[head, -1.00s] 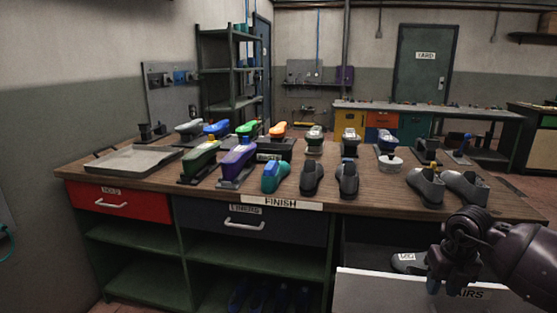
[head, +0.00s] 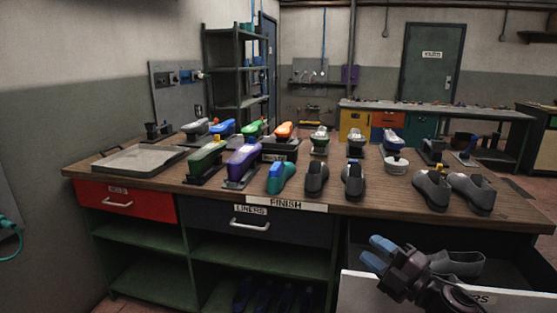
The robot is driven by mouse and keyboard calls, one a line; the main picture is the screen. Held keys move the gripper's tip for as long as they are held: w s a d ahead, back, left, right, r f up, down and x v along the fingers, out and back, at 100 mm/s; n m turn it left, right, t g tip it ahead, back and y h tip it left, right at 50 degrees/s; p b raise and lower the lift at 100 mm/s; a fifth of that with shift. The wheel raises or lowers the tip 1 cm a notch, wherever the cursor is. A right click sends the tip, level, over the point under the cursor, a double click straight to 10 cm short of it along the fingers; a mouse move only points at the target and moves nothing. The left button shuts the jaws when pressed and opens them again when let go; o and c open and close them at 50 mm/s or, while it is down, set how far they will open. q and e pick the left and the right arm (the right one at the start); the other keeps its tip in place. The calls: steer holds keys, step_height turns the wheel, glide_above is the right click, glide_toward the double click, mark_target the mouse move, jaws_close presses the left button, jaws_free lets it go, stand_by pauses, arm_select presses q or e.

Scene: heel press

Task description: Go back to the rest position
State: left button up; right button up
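My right gripper (head: 377,253) is in the lower right of the head view, over the front of a pulled-out drawer (head: 362,293). Its two blue fingertips stand a little apart with nothing between them. A grey shoe (head: 458,263) lies in that drawer, to the right of the gripper and apart from it. My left gripper is not in view.
The workbench (head: 135,182) carries a grey tray (head: 138,160), several coloured lasts and grey shoes, close to its front edge. A red drawer (head: 125,199) and the liners drawer (head: 250,224) are shut. Another bench (head: 440,109) stands behind.

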steer(key=s+d+f+m+t+h, duration=0.2)
steer(key=s+d+f+m+h, duration=0.25)
steer(key=f+m+h, duration=0.55)
steer(key=s+d+f+m+g+h+p, duration=0.1)
steer(key=s+f+m, duration=0.3)
steer(key=s, duration=0.5)
steer(key=s+d+f+m+g+h, duration=0.1)
steer(key=s+f+m+g, duration=0.2)
steer(key=s+f, duration=0.4)
steer(key=s+f+m+g+h+p, duration=0.1)
steer(key=s+f+m, duration=0.4)
steer(key=s, duration=0.6)
steer(key=shift+s+d+f+g+p, duration=0.3)
steer(key=shift+d+f+g, duration=0.1)
steer(key=shift+f+g, duration=0.25)
